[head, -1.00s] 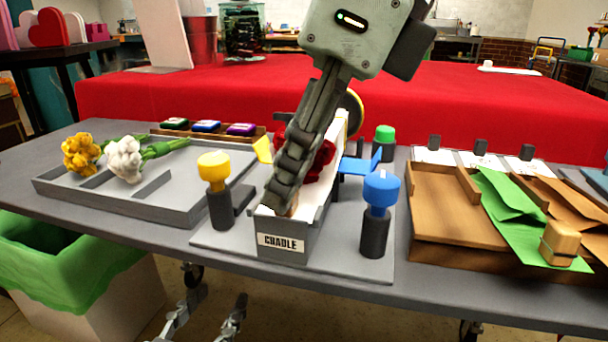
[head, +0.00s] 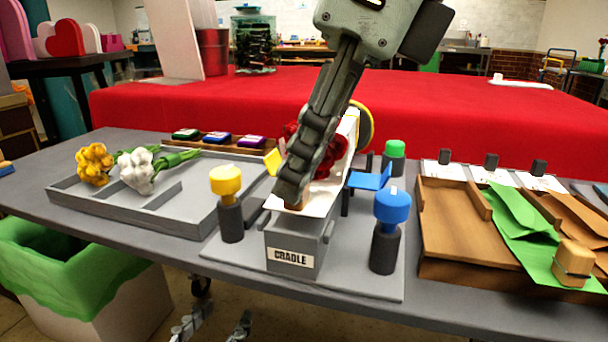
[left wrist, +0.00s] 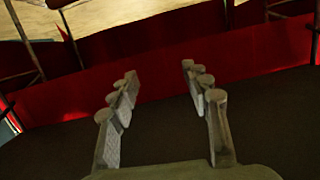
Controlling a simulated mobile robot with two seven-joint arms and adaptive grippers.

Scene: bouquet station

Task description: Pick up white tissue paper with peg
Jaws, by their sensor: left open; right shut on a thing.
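The white tissue paper (head: 348,127) is wrapped around red flowers (head: 331,160) at the grey cradle (head: 291,233). Its lower end shows just above the cradle's front wall. My right gripper (head: 292,203) reaches down over it from above and is shut at that lower end. A small brown bit of the peg (head: 296,207) shows at its fingertips; the rest is hidden by the fingers. My left gripper (head: 214,328) is low in front of the table, open and empty. In the left wrist view its two fingers (left wrist: 162,95) stand apart with nothing between them.
Yellow (head: 226,180) and blue (head: 392,206) knobs on dark posts flank the cradle. A grey tray (head: 195,211) with yellow and white flowers is left. A wooden tray (head: 452,228) at right holds green paper (head: 520,222) with a wooden peg (head: 573,262).

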